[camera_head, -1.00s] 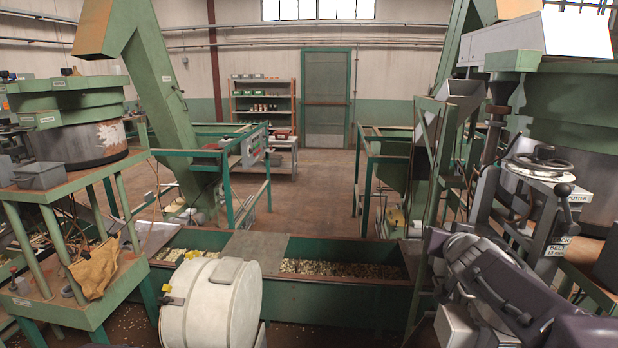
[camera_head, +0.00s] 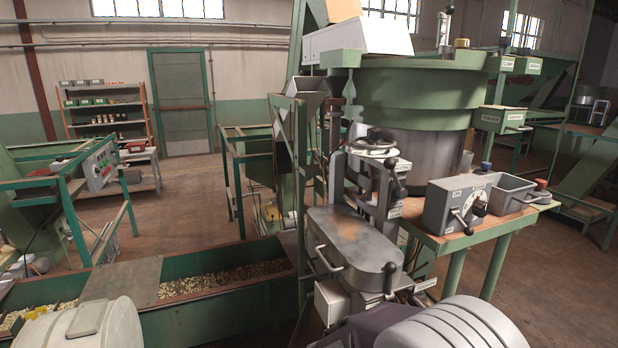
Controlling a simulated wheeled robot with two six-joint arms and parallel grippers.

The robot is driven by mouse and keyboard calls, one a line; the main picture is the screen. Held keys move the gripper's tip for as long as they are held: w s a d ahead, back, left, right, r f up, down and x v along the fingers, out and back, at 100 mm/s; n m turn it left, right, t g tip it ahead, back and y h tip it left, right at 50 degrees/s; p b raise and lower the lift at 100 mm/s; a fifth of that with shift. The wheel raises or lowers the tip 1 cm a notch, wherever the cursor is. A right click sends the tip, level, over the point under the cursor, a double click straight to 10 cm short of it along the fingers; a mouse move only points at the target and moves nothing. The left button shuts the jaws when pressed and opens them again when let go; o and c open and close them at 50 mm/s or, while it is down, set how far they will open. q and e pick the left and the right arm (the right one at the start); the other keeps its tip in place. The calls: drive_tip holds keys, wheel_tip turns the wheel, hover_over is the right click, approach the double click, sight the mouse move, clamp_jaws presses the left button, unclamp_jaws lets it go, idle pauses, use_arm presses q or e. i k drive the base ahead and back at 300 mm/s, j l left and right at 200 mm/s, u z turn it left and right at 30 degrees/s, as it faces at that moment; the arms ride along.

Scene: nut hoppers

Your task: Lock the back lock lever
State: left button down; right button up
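A grey machine with a rounded flat lid (camera_head: 355,245) stands right of the centre. A lever with a black knob (camera_head: 397,182) rises upright at its back, beside a small handwheel (camera_head: 370,147). A second black-knobbed lever (camera_head: 389,278) stands at the front end of the lid. The back one appears to be the back lock lever; the small labels nearby are too blurred to read, and I cannot tell whether it is locked. Neither gripper shows.
A control box (camera_head: 462,205) with a dial and a grey tray (camera_head: 515,193) stand on a side table at the right. A large green hopper (camera_head: 415,85) stands behind. A trough of nuts (camera_head: 222,285) and a white drum (camera_head: 80,325) are at left.

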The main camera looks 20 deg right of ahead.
sight(389, 164)
drive_tip(key=z, duration=1.45)
drive_tip(key=l, duration=0.15)
